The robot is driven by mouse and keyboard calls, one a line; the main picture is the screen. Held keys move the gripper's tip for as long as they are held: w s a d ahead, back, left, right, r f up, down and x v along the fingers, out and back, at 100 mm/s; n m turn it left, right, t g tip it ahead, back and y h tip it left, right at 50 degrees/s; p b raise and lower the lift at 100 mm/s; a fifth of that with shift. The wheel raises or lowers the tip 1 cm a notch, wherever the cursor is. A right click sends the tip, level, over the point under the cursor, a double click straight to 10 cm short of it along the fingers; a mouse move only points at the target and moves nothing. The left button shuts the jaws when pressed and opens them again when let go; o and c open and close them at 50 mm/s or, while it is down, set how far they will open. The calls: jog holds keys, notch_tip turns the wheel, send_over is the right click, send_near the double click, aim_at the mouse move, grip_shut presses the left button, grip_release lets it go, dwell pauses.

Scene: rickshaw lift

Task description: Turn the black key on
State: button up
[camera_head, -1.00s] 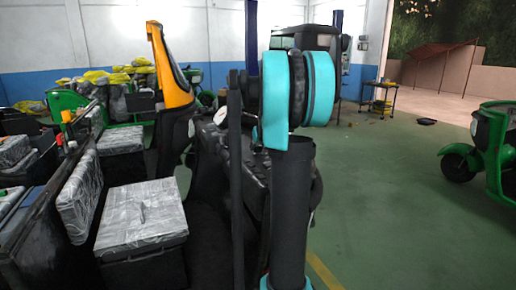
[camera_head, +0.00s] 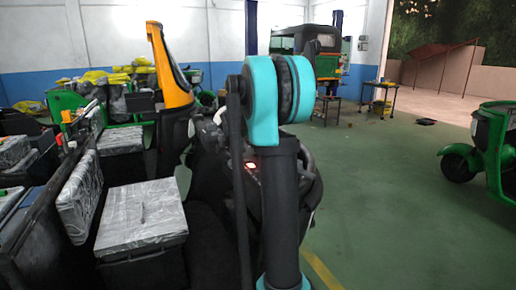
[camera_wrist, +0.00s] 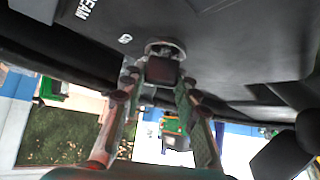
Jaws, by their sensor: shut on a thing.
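The black key (camera_wrist: 162,70) shows in the wrist view as a small dark block. It sits in a round grey metal lock ring (camera_wrist: 165,48) on a dark panel. My gripper (camera_wrist: 160,80) reaches up to it with one finger on each side, and the fingertips are closed on the key. How far the key is turned cannot be told. In the head view my own arm hides the gripper and the key.
A small red light (camera_head: 251,167) glows on the dark dash area beside my arm. Plastic-wrapped seats (camera_head: 140,215) stand at the left. A green vehicle (camera_head: 490,150) stands at the right. The green floor (camera_head: 390,210) between is clear.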

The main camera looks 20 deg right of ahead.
jog(key=shift+m+g+h, duration=0.3)
jog(key=shift+m, duration=0.2)
jog(key=o, duration=1.2)
jog(key=shift+a, duration=0.1)
jog(key=v, duration=1.2)
